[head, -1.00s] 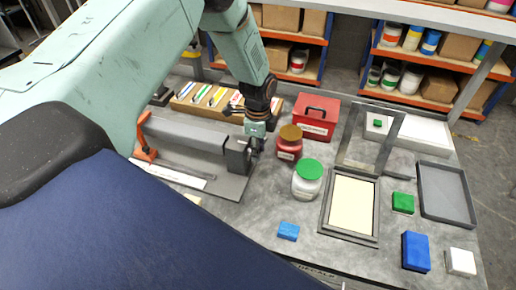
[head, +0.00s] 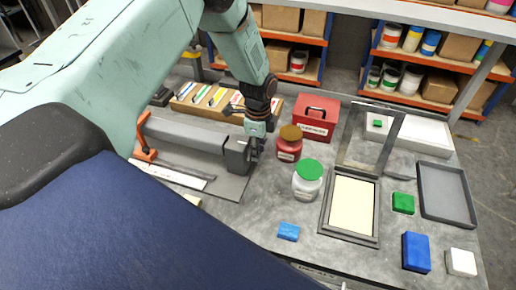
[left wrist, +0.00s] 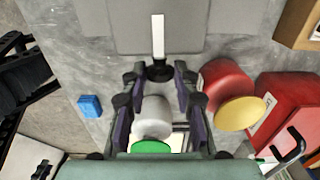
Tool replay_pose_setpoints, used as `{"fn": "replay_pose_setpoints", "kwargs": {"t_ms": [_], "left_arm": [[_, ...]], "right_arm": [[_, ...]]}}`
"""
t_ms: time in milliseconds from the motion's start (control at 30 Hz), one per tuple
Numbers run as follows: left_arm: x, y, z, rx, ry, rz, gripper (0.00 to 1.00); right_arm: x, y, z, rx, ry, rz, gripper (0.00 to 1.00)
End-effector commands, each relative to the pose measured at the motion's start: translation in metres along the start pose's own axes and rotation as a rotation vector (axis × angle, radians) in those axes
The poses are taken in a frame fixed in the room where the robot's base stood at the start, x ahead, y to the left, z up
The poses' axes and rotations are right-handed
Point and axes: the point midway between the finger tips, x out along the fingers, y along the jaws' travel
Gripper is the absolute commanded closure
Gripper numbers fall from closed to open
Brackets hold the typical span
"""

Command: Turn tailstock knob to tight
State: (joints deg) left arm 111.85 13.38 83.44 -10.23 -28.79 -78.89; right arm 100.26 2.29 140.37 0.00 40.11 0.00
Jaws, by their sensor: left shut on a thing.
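The grey tailstock block (head: 237,156) stands at the right end of a long grey fixture on the bench. Its dark knob (left wrist: 159,71) shows in the left wrist view, between my fingertips. My left gripper (head: 255,150) reaches down to the block's right side. In the left wrist view my left gripper (left wrist: 159,78) is shut on the knob from both sides. A white strip (left wrist: 158,36) lies on the grey surface beyond the knob. In the head view my fingers mostly hide the knob, and I cannot read its setting. My right gripper is not in view.
A red jar (head: 288,146) and a white jar with a green lid (head: 307,180) stand close to the right of my left gripper. A red toolbox (head: 317,120) is behind them. A hinged screen frame (head: 329,210) lies further right. A blue block (head: 288,232) lies in front.

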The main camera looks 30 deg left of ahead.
Motion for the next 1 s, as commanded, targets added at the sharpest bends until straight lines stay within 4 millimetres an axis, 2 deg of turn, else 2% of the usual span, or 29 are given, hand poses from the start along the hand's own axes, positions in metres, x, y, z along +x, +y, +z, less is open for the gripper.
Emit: {"fn": "replay_pose_setpoints", "kwargs": {"t_ms": [33,533,567,800,1000], "left_arm": [[0.0041,0.0051,0.0006,0.000,-0.002,0.013,1.00],[0.0046,0.0060,0.0006,0.000,-0.002,0.015,1.00],[0.0046,0.0060,0.0006,-0.001,-0.002,0.015,0.70],[0.0030,0.0040,0.0005,0.000,-0.001,0.010,0.50],[0.0017,0.0022,0.0003,0.000,-0.001,0.006,0.49]], "right_arm": [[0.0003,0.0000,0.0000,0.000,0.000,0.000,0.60],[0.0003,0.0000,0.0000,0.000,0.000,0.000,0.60],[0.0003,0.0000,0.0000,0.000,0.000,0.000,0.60],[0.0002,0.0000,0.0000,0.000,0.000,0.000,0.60],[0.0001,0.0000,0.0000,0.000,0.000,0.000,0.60]]}}
